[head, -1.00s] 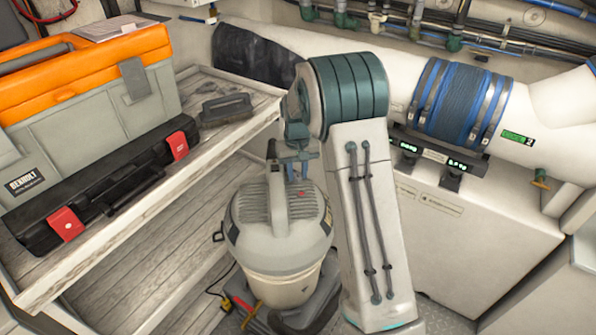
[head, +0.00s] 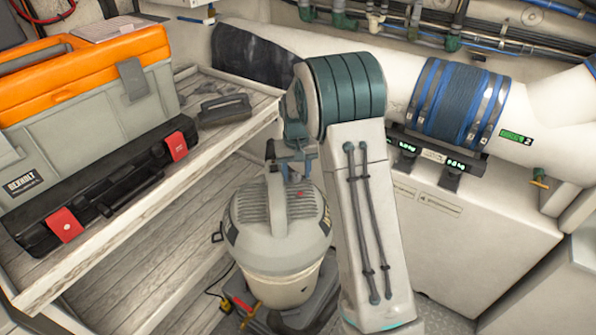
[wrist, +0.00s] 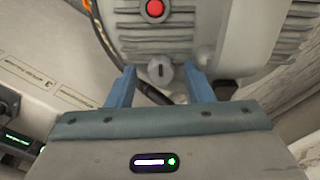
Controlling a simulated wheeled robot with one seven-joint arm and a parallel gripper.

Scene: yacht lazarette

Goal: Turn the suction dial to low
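The suction dial (wrist: 160,73) is a small grey knob on the side of the vacuum, below a red button (wrist: 155,9) in the wrist view. A dark mark on its face stands about upright; I can make out no setting labels. The vacuum (head: 262,240) has a grey ribbed top and a cream drum in the head view. My gripper (wrist: 163,84) is open, with its blue fingers on either side of the dial and gaps visible on both sides. In the head view, my arm partly hides the vacuum, and the dial cannot be made out.
An orange-lidded toolbox (head: 75,75) and a black case (head: 105,190) sit on the wooden shelf (head: 215,145) at left. A white hose with a blue sleeve (head: 448,103) runs behind my arm. A white cabinet (head: 480,220) stands to the right.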

